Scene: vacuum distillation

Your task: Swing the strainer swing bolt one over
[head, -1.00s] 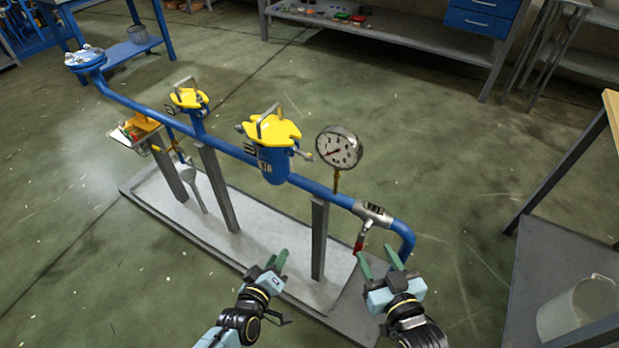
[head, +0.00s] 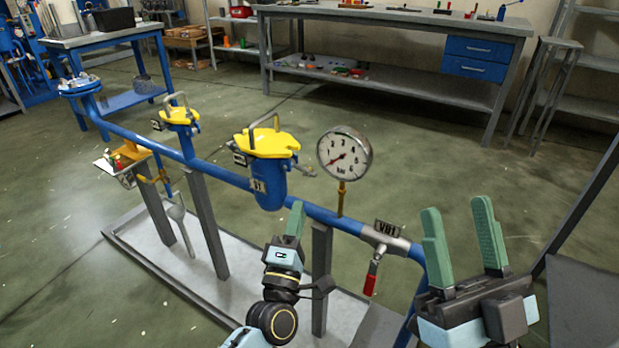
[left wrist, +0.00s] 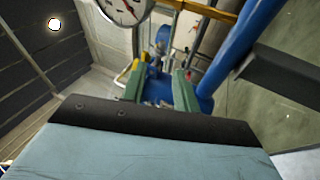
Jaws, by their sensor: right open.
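A blue vessel (head: 269,186) with a yellow lid (head: 264,143) and bail handle sits mid-pipe, probably the strainer. A grey swing bolt (head: 306,170) sticks out sideways at the lid's right; another dark fitting (head: 238,157) is at its left. I cannot read which is bolt one. My left gripper (head: 296,210) is below and slightly right of the vessel, apart from the bolt. In the left wrist view its two green fingers (left wrist: 158,85) are apart, with blue parts beyond them. My right gripper (head: 459,210) is open and empty, right of the red-handled valve (head: 372,275).
A pressure gauge (head: 344,152) stands on the pipe right of the vessel, close to the left gripper's side. A smaller yellow-lidded vessel (head: 180,117) is further left. Grey posts carry the pipe above a pale tray (head: 150,250). A workbench (head: 400,80) stands behind, across open floor.

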